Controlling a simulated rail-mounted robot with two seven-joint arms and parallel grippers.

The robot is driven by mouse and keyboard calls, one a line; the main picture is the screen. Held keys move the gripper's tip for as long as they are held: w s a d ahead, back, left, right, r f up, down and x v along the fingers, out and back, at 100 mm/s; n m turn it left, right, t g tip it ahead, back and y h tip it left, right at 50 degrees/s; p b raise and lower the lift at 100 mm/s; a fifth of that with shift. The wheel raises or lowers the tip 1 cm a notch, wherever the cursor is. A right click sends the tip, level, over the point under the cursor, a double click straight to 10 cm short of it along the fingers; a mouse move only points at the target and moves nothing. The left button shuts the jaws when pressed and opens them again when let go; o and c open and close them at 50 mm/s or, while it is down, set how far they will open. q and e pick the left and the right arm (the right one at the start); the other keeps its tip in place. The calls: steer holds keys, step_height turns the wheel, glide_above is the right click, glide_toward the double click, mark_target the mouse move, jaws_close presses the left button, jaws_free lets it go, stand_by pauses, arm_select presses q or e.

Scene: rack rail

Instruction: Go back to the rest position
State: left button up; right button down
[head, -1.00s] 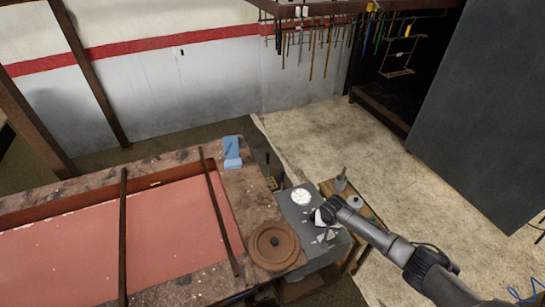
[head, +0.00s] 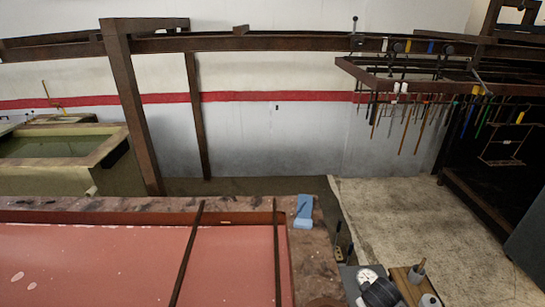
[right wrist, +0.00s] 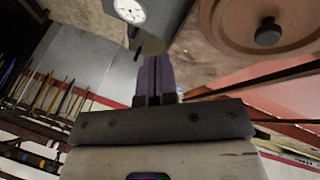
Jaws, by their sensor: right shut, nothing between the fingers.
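My right gripper shows in the right wrist view (right wrist: 155,82), with its two purple fingers together and nothing between them. In the head view only a dark part of my right arm shows at the bottom edge, beside a white round dial (head: 368,275); its fingers cannot be made out there. The dial also shows in the right wrist view (right wrist: 130,10), above and left of the fingertips. My left gripper is in neither current view.
A stone-rimmed tank (head: 100,265) of red liquid with bars across it fills the lower left. A blue object (head: 304,212) sits on its corner. A brown round lid (right wrist: 225,25) is near the gripper. Tools hang from a rack (head: 440,85); floor (head: 390,215) lies open.

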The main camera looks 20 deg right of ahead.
steer(key=s+a+r+n+t+y, duration=0.1)
steer(key=s+a+r+t, duration=0.15)
steer(key=s+a, duration=0.4)
steer(key=s+a+r+n+t+y, duration=0.1)
steer(key=s+a+r, duration=0.3)
steer(key=a, duration=0.5)
steer(key=s+a+f+m+g+y, duration=0.1)
steer(key=s+a+f+g, duration=0.2)
steer(key=s, duration=0.6)
steer(key=s+a+f+m+g+y, duration=0.1)
steer(key=s+a+f, duration=0.3)
steer(key=s, duration=0.5)
step_height(320, 180, up, 12)
steer(key=d+p, duration=0.1)
steer(key=p, duration=1.1)
steer(key=shift+w, duration=0.3)
steer(key=shift+f, duration=0.15)
